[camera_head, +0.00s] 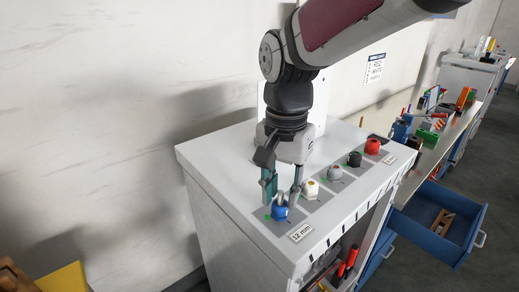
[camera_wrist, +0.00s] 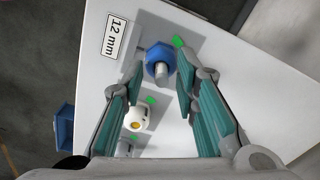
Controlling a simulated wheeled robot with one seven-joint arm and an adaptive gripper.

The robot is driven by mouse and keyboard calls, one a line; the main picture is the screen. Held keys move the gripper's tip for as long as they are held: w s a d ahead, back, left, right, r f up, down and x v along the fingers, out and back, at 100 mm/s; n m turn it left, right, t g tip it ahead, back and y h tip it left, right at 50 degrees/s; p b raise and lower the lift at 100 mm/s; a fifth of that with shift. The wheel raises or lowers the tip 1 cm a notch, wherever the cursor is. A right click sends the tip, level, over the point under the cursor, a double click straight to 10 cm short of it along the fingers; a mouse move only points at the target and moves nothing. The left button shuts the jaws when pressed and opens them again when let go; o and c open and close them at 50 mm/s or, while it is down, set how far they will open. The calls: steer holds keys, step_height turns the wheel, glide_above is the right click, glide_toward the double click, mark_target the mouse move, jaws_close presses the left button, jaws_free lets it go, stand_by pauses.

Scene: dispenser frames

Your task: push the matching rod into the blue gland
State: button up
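The blue gland (camera_head: 279,213) stands on a grey plate at the near end of the white cabinet top, by a "12 mm" label. In the wrist view the blue gland (camera_wrist: 155,55) has a short grey rod (camera_wrist: 162,73) sticking up out of it; how deep it sits I cannot tell. My gripper (camera_head: 281,201) is open, pointing down over the blue gland. In the wrist view the gripper (camera_wrist: 160,82) has its teal-padded fingers apart on either side of the rod, with a visible gap to each. Nothing is held.
A white gland (camera_head: 310,189) is nearest, then grey (camera_head: 335,172), black (camera_head: 354,159) and red (camera_head: 372,147) ones in a row. Rods lie in the cabinet opening below. A blue drawer (camera_head: 425,222) stands open at right. The cabinet top (camera_head: 225,158) behind is clear.

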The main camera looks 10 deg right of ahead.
mark_target(281, 191)
step_height(281, 191, up, 12)
steer(key=b, duration=0.1)
steer(key=s+d+f+n+t, duration=0.5)
steer(key=s+d+f+n, duration=0.2)
steer(key=s+d, duration=0.3)
steer(key=shift+s+d+t, duration=0.3)
steer(key=shift+s+d, duration=0.05)
steer(key=shift+s, duration=0.25)
steer(key=shift+a, duration=0.1)
